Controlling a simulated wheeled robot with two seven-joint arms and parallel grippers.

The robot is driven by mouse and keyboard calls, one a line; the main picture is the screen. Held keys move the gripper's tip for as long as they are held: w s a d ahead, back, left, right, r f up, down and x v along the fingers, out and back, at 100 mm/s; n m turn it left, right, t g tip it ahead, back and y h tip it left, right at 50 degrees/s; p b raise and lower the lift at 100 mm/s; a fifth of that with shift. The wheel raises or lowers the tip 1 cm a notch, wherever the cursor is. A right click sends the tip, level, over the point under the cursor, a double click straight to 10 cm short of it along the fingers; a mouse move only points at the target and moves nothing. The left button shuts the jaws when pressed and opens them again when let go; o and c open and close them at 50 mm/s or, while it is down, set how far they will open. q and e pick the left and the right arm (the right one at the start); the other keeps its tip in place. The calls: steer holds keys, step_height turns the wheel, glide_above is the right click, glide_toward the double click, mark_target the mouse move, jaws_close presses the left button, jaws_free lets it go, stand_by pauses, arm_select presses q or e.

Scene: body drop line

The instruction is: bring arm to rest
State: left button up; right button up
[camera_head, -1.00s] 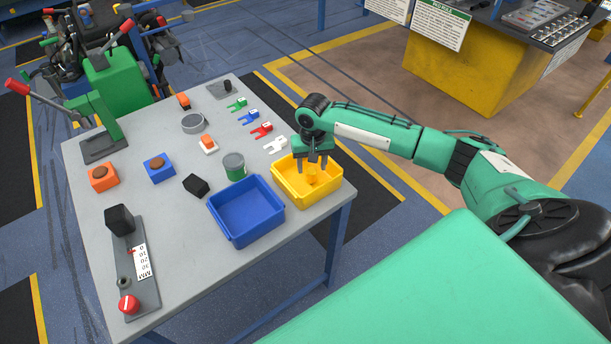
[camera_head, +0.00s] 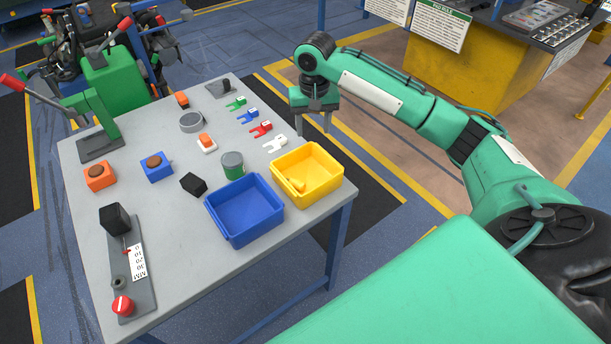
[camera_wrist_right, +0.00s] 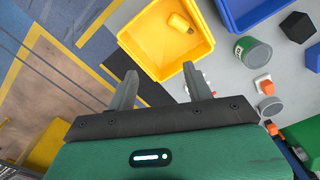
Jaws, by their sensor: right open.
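My right gripper (camera_head: 313,122) is open and empty. In the head view it hangs above and beyond the yellow bin, over the table's right edge. In the right wrist view its two fingers (camera_wrist_right: 160,88) are spread apart with nothing between them. The yellow bin (camera_head: 327,187) stands on the table with a small yellow object (camera_head: 296,184) inside. Both the bin (camera_wrist_right: 150,62) and the yellow object (camera_wrist_right: 180,22) show in the right wrist view. My left gripper is not in view.
A blue bin (camera_head: 243,235) stands beside the yellow one on the grey table (camera_head: 165,240). A green can (camera_head: 232,166), a black block (camera_head: 193,184), coloured forks (camera_head: 261,129) and button boxes (camera_head: 157,170) are nearby. A green lever press (camera_head: 100,125) stands at the left. Floor right of the table is clear.

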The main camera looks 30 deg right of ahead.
steer(key=shift+r, duration=0.1)
stand_by(0.3)
steer(key=s+a+f+n+t+y, duration=0.2)
steer(key=s+a+f+n, duration=0.4)
steer(key=s+a+f, duration=0.9)
steer(key=s+d+f+t+h, duration=0.1)
steer(key=s+d+f+h, duration=0.1)
steer(key=s, duration=1.4)
step_height(320, 180, down, 30)
steer(key=g, duration=0.1)
steer(key=s+d+f+n+g, duration=0.1)
steer(key=s+d+f, duration=0.2)
steer(key=s+f, duration=1.7)
steer(key=shift+f, duration=0.45)
